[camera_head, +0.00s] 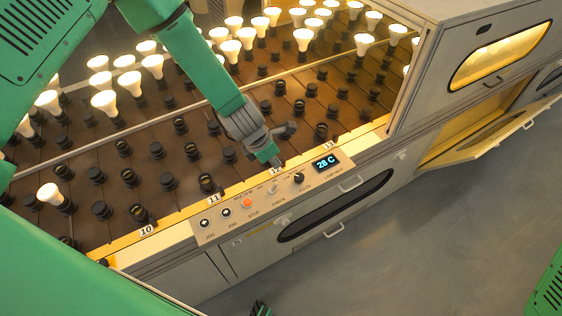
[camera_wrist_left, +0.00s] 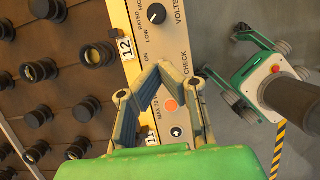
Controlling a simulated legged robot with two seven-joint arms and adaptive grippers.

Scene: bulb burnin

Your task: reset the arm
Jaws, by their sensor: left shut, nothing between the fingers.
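My left gripper (camera_head: 275,160) comes down over the front edge of the bulb rack, at the control panel (camera_head: 240,215). Its fingers are closed together with nothing between them. In the left wrist view the fingertips (camera_wrist_left: 166,70) meet above the panel, close to the CHECK label and the orange stop button (camera_wrist_left: 171,105). I cannot tell whether they touch the panel. The black volts knob (camera_head: 299,178) is just right of the gripper; the display (camera_head: 326,162) reads 28 C. My right gripper is not in view.
The rack (camera_head: 150,190) holds rows of black sockets, many empty in front. Several lit bulbs (camera_head: 230,50) stand toward the back, with one lone bulb (camera_head: 50,196) at left. At right, a yellow-lined cabinet flap (camera_head: 490,135) hangs open. The grey floor (camera_head: 430,240) is clear.

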